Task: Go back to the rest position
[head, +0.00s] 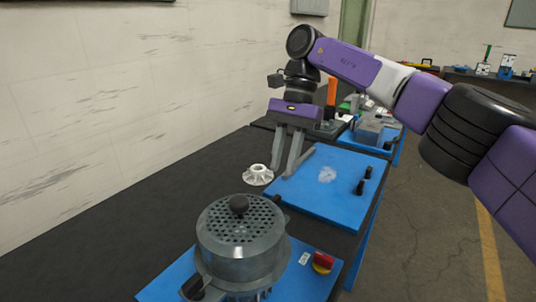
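My gripper (281,174) hangs from my purple and white arm, pointing down at the left edge of a blue board (325,200). Its two grey fingers are apart, with nothing seen between them. A white flanged part (258,175) sits on the dark bench just left of the fingertips. I cannot tell whether the nearer finger touches it. A pale, translucent piece (327,174) lies on the blue board, right of the gripper.
A grey pot-like machine with a perforated lid (240,245) stands in front on a blue base with a red knob (322,262). Black handles (364,180) rise from the board's right side. An orange cylinder (332,91) and more blue stations stand behind. The wall bounds the left.

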